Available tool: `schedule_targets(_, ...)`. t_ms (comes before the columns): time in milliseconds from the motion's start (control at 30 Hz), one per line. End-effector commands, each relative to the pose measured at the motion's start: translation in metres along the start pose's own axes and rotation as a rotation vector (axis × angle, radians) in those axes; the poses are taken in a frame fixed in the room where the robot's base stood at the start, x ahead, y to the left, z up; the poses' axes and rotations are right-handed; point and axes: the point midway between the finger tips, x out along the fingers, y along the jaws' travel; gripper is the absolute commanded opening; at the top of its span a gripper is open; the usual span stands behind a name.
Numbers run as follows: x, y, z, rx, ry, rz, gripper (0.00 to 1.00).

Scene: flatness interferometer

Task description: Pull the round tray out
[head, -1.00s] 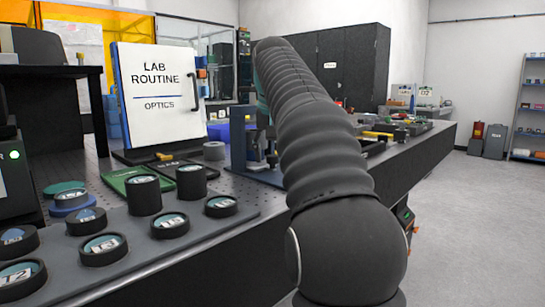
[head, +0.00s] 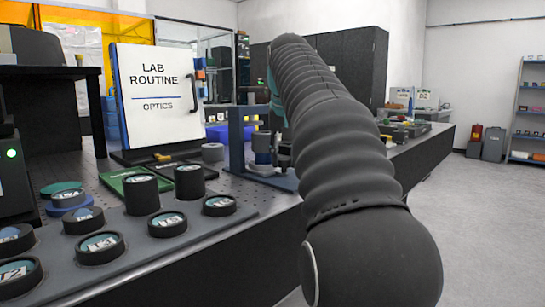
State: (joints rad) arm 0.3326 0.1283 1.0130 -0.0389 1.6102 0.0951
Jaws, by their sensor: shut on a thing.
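My arm (head: 340,150), in a dark ribbed sleeve, fills the middle of the head view and bends over at the top. A teal part of it (head: 274,92) shows at its upper left edge. My gripper is not visible; the arm seems to cover it. I cannot make out a round tray to pull. A blue upright stand (head: 237,140) with small dark and metal parts stands on the bench just left of my arm, partly covered by it.
A dark rack (head: 222,228) holds several round black-rimmed pieces, some labelled, at front left. A white "LAB ROUTINE OPTICS" board (head: 160,120) stands behind it. A black instrument with a green light (head: 12,154) is at the left edge. The floor (head: 480,220) at right is clear.

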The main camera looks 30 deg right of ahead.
Motion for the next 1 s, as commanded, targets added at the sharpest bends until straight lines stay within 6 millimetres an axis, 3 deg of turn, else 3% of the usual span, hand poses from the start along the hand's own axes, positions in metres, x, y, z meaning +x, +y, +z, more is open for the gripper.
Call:
schedule_targets(100, -0.007, 0.021, 0.019, 0.005, 0.002, 0.003, 0.0)
schedule_targets(233, -0.013, 0.034, 0.031, 0.003, 0.002, 0.002, 0.0)
schedule_targets(633, -0.015, 0.038, 0.035, 0.0, 0.002, 0.001, 0.0)
schedule_targets(667, -0.015, 0.038, 0.035, 0.0, 0.002, 0.001, 0.35)
schedule_targets(733, -0.015, 0.038, 0.035, 0.0, 0.002, 0.001, 0.53)
schedule_targets(1000, -0.015, 0.038, 0.035, 0.0, 0.001, 0.001, 0.56)
